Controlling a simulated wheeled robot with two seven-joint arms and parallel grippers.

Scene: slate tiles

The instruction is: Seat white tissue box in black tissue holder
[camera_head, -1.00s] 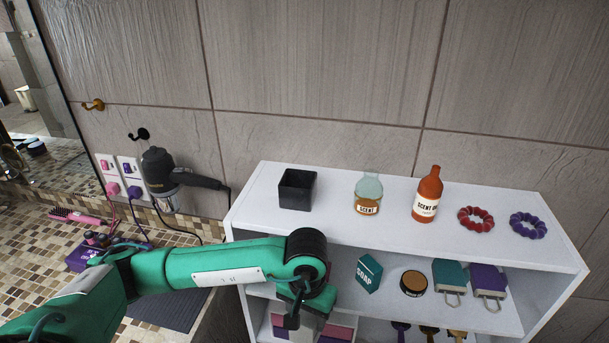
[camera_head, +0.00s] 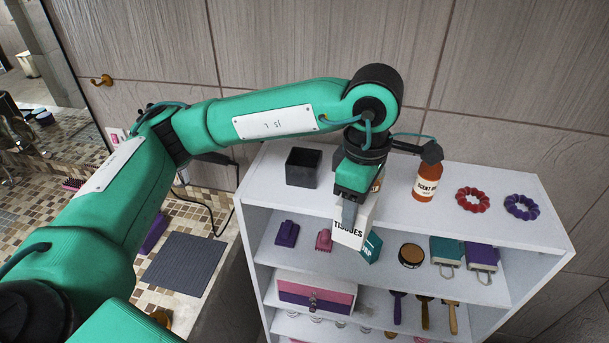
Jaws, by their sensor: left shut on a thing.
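The white tissue box (camera_head: 350,237), with "TISSUES" printed on it, hangs tilted in my left gripper (camera_head: 350,212). The gripper is shut on it, in front of the shelf unit's top front edge. The black tissue holder (camera_head: 303,168) is an open square box standing on the shelf top, to the left of and behind the gripper. It looks empty, though its bottom is dark. My right gripper is not in view.
On the white shelf top (camera_head: 470,225) stand an orange scent bottle (camera_head: 427,184), a red ring (camera_head: 472,201) and a purple ring (camera_head: 521,207). A soap box (camera_head: 372,248) sits below, partly behind the tissue box. Lower shelves hold brushes and a pink-white box (camera_head: 315,294).

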